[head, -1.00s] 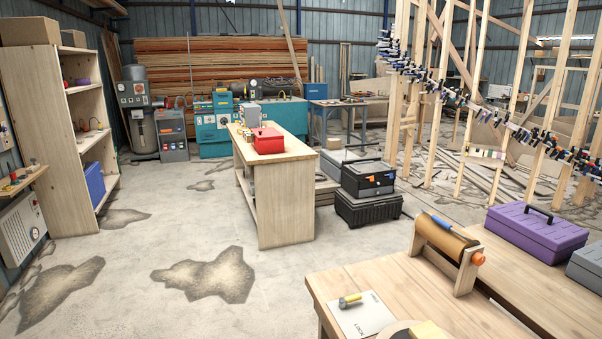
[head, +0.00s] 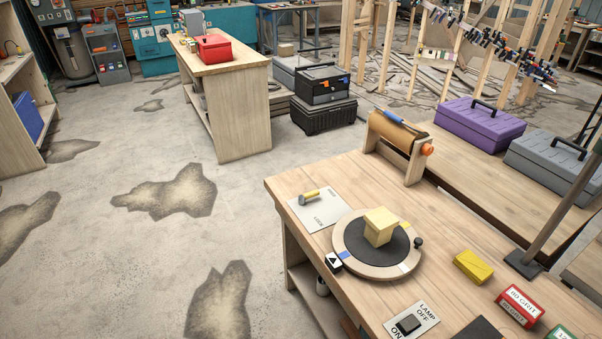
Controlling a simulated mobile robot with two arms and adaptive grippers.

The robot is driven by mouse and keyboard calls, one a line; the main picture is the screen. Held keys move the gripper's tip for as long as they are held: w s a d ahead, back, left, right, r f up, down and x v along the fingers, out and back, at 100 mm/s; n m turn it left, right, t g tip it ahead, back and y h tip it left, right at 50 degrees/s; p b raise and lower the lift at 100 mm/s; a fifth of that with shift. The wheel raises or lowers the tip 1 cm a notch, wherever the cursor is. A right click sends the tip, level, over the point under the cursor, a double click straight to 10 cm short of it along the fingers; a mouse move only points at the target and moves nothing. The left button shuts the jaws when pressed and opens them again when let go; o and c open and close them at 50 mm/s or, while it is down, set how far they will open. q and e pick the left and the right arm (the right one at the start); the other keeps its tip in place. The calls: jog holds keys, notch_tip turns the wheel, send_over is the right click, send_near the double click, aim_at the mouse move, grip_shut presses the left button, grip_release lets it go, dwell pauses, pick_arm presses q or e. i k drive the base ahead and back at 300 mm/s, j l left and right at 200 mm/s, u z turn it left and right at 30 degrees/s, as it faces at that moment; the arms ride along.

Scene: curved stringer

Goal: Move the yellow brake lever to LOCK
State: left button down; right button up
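The yellow brake lever (head: 311,195) sits on a pale plate (head: 322,209) at the left corner of the near workbench. Its yellow handle points up and right from a grey pivot, toward a small label I cannot read clearly. The word LOCK stands lower on the plate, and the handle does not point at it. Beside the plate is a round turntable (head: 349,258) with a dark top, and a wooden block (head: 380,226) rests on it. Neither of my grippers shows in this view.
On the near bench (head: 303,180) are a yellow block (head: 473,266), a red 80 GRIT box (head: 520,305), a lamp switch plate (head: 411,323) and a brown roll (head: 397,133) on a stand. A purple toolbox (head: 480,125) stands behind. Floor left of the bench is clear.

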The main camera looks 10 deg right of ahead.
aim_at(302, 198)
jog(key=i+j+z, duration=0.1)
jog(key=i+j, duration=0.85)
jog(key=j, duration=0.1)
